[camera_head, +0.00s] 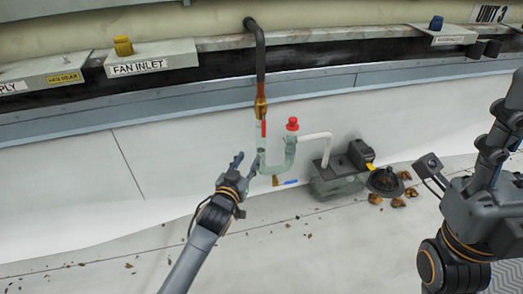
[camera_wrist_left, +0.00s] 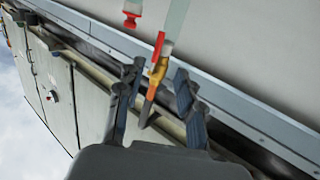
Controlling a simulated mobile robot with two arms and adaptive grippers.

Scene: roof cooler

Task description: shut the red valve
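The red valve handle (camera_head: 264,129) lies in line with the vertical pipe, just below the brass valve body (camera_head: 261,106). In the left wrist view the red handle (camera_wrist_left: 158,46) and brass body (camera_wrist_left: 157,72) show ahead, between the spread fingers. My left gripper (camera_head: 246,163) is open and empty, below and left of the handle in the head view; its fingers also show in the wrist view (camera_wrist_left: 157,82). No contact with the valve is visible. My right gripper (camera_head: 506,112) is raised at the right edge, partly cut off; its finger opening is unclear.
A clear U-shaped trap (camera_head: 276,168) with a red cap (camera_head: 292,124) hangs beside the valve. A white hose (camera_head: 316,136) leads to a pump box (camera_head: 340,180). Brown leaves (camera_head: 398,202) lie by a dark drain (camera_head: 384,182). The wall left of the pipe is clear.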

